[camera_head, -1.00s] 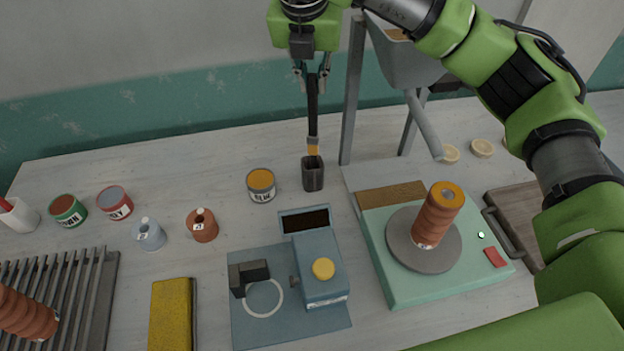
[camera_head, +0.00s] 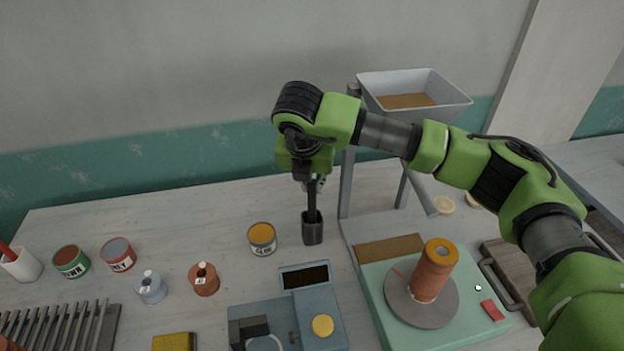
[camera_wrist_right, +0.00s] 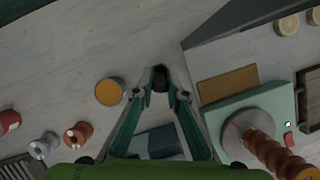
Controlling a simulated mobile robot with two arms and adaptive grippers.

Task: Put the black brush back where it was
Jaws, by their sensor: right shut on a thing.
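The black brush (camera_head: 311,203) stands upright with its lower end inside the dark square holder (camera_head: 312,229) on the table. My right gripper (camera_head: 312,184) is above the holder and shut on the upper part of the brush handle. In the right wrist view the gripper's fingers (camera_wrist_right: 158,88) close together over the dark holder (camera_wrist_right: 158,77), and the brush is hard to make out between them. The brush's tip is hidden inside the holder. My left gripper is not in view.
An orange-topped can (camera_head: 262,238) stands just left of the holder. A grey stand with a tray (camera_head: 447,91) rises close on the right. A green wheel machine (camera_head: 386,320) with a clay-coloured stack (camera_head: 433,272) and a blue device (camera_head: 318,312) lie in front.

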